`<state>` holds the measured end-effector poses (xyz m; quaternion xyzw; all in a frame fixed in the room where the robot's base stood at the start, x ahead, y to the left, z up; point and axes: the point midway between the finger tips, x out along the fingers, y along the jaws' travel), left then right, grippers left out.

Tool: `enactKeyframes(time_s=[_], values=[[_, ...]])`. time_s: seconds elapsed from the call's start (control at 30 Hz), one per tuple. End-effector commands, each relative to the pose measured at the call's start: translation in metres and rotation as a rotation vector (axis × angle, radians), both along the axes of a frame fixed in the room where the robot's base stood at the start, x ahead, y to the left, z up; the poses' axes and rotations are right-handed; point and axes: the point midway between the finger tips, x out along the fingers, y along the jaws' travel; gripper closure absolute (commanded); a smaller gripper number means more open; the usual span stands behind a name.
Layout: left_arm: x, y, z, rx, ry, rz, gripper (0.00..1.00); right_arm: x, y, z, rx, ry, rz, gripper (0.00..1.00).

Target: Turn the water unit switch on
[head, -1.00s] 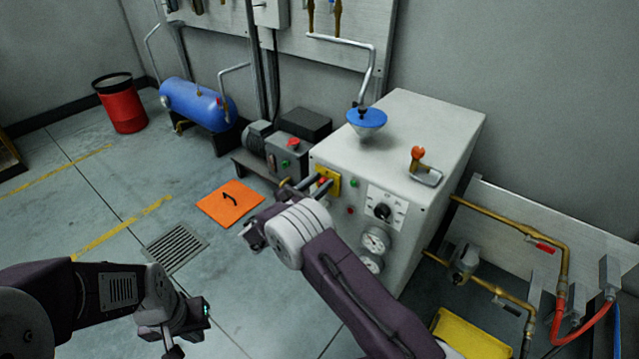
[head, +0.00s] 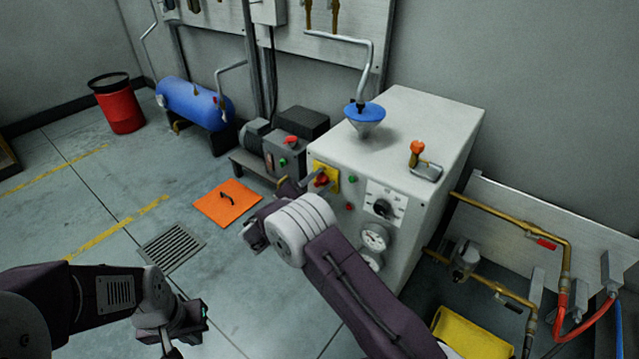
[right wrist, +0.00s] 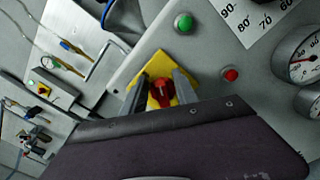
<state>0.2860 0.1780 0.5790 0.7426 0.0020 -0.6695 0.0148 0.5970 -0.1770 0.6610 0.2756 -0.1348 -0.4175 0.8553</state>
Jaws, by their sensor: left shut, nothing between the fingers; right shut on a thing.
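The water unit is a pale grey cabinet (head: 440,115). On its front is a yellow plate (head: 332,172) with a red rotary switch (head: 322,181). In the right wrist view the red switch (right wrist: 161,92) sits on the yellow plate (right wrist: 158,62), between the two grey fingers. My right gripper (head: 313,180) is at the front of the cabinet, shut on the red switch. My arm and the fingers hide part of the switch in the head view. My left gripper (head: 172,338) is shut and empty, low at the left, above the floor.
Beside the switch are a green button (right wrist: 184,22), a red button (right wrist: 230,74), a dial (head: 383,208) and gauges (head: 374,237). A blue funnel (head: 366,112) and an orange-topped lever (head: 417,150) are on top. A pump box (head: 283,155) stands at left.

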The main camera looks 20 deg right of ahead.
Motion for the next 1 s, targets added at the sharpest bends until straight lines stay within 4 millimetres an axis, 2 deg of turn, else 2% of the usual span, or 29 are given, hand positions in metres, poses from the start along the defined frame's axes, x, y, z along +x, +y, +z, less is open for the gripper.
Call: enactKeyframes(time_s=[0.6,1.0], values=[[0.0,0.0,-0.057,0.0,0.0,0.0,1.0,-0.006,-0.004,-0.016,0.356,-0.454,-0.001,1.0],[0.0,0.0,-0.093,0.0,0.0,0.0,1.0,-0.007,-0.005,-0.02,0.527,-0.671,0.0,1.0]])
